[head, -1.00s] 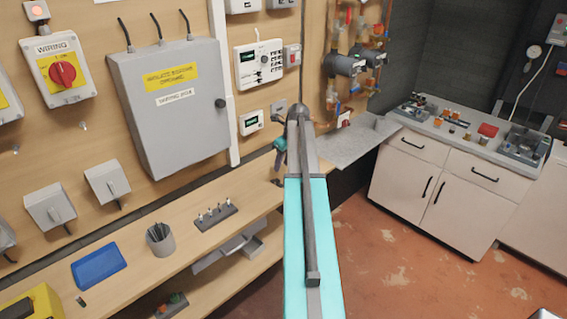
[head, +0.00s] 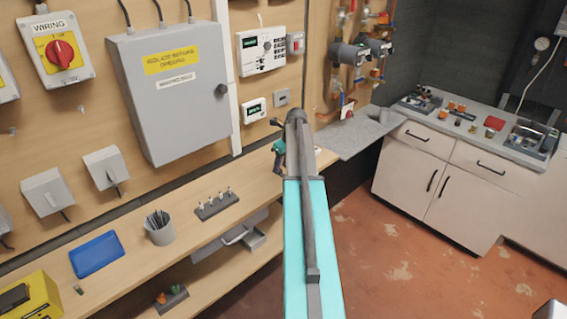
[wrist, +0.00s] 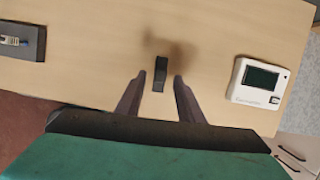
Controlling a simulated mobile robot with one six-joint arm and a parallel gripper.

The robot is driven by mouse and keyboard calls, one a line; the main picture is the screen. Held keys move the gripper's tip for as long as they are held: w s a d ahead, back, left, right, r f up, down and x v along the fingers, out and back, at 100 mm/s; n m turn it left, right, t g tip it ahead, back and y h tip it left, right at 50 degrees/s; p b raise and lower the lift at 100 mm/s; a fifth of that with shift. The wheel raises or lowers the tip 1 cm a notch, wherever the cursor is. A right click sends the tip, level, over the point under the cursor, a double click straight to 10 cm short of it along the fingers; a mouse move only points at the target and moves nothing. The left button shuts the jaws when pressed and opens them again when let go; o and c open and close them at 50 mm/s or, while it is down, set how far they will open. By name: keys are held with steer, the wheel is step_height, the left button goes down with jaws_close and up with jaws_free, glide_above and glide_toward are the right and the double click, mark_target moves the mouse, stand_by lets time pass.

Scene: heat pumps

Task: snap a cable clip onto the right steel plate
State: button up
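A small dark clip (wrist: 160,73) stands on the wooden bench top in the wrist view. My gripper (wrist: 158,78) is open over the bench, one finger on each side of the clip. Gaps show between clip and fingers, so it is not clamped. In the head view my gripper (head: 278,162) is a small teal and dark shape beyond my arm, low over the bench; the clip cannot be made out there. I cannot say with certainty which surface is the right steel plate.
A white display unit (wrist: 266,85) lies right of the clip, and a dark block (wrist: 22,42) lies left. The bench (head: 185,220) also holds a pen pot (head: 159,228) and a blue tray (head: 97,254). A grey ledge (head: 350,137) lies beyond my arm.

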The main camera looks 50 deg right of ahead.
mark_target(281, 170)
steer(key=shift+w+f, duration=0.15)
steer(key=shift+f, duration=0.45)
jaws_close()
steer(key=shift+r, duration=0.15)
steer(key=shift+r+p, duration=1.65)
steer(key=shift+r, duration=1.25)
